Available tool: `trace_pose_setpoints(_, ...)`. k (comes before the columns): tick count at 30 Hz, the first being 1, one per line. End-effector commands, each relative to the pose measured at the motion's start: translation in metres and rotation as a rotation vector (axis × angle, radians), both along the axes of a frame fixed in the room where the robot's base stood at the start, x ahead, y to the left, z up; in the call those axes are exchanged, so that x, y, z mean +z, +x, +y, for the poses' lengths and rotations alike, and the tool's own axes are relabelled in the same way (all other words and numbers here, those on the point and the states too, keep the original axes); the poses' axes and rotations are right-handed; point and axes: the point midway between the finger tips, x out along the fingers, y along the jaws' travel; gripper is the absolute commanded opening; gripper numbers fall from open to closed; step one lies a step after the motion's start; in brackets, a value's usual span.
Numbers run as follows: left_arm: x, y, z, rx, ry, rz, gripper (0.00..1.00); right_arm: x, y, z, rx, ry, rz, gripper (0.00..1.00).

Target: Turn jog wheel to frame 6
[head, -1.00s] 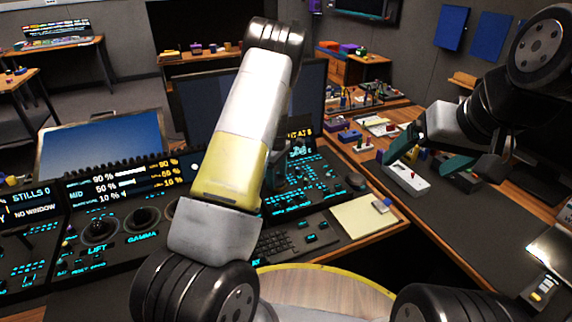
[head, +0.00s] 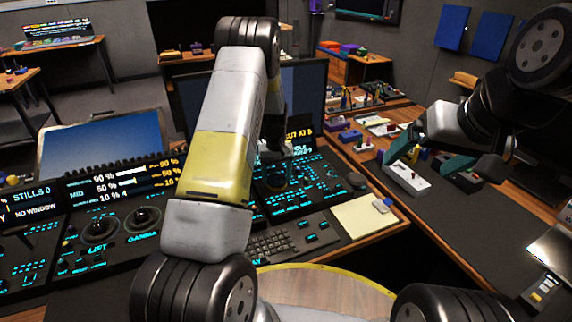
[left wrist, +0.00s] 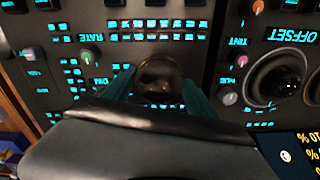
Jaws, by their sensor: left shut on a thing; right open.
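The jog wheel appears as a dark, glossy round knob (left wrist: 160,76) in the left wrist view, among lit cyan keys. My left gripper (left wrist: 158,90) has its teal fingers on either side of the knob and is shut on it. In the head view my left forearm hides most of this gripper and the wheel. A small screen with yellow letters (head: 299,133) shows just right of the forearm; its last character looks like a 4, and part of the text is covered. My right gripper (head: 428,158) is open and empty above the side desk.
A panel of knobs and trackballs (head: 143,218) lies left of my left arm. A keyboard (head: 272,246) and a yellow pad (head: 366,220) lie at the front. A white box with buttons (head: 405,180) sits below my right gripper.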

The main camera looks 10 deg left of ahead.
Motion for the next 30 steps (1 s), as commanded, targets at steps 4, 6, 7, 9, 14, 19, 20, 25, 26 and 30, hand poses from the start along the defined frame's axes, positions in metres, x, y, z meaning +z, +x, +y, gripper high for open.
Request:
trace_pose_setpoints(4, 0.0009, 0.0007, 0.0006, -0.138, -0.001, -0.003, 0.26, 0.0000, 0.0000, 0.0000, 0.000, 0.000, 0.000, 0.88)
trace_pose_setpoints(6, 0.0009, 0.0007, 0.0015, -0.202, -0.001, -0.003, 0.26, 0.0000, 0.0000, 0.0000, 0.000, 0.000, 0.000, 0.88)
trace_pose_setpoints(7, 0.0010, 0.0008, 0.0014, -0.229, -0.001, -0.003, 0.26, 0.0000, 0.0000, 0.0000, 0.000, 0.000, 0.000, 0.88)
trace_pose_setpoints(9, 0.0010, 0.0008, 0.0013, -0.291, -0.001, -0.003, 0.26, 0.0000, 0.0000, 0.0000, 0.000, 0.000, 0.000, 0.88)
trace_pose_setpoints(14, 0.0011, 0.0008, 0.0018, -0.413, -0.001, -0.003, 0.26, 0.0000, 0.0000, 0.0000, 0.000, 0.000, 0.000, 0.88)
trace_pose_setpoints(19, 0.0011, 0.0008, 0.0020, -0.514, 0.000, -0.003, 0.26, 0.0000, 0.0000, 0.0000, 0.000, 0.000, 0.000, 0.88)
trace_pose_setpoints(20, 0.0011, 0.0009, 0.0023, -0.527, 0.000, -0.003, 0.26, 0.0000, 0.0000, 0.0000, 0.000, 0.000, 0.000, 0.88)
trace_pose_setpoints(25, 0.0011, 0.0008, 0.0026, -0.588, 0.001, -0.003, 0.26, 0.0000, 0.0000, 0.0000, 0.000, 0.000, 0.000, 0.88)
trace_pose_setpoints(26, 0.0011, 0.0009, 0.0025, -0.595, 0.001, -0.003, 0.26, 0.0000, 0.0000, 0.0000, 0.000, 0.000, 0.000, 0.88)
trace_pose_setpoints(30, 0.0011, 0.0009, 0.0021, -0.616, 0.000, -0.003, 0.26, 0.0000, 0.0000, 0.0000, 0.000, 0.000, 0.000, 0.88)
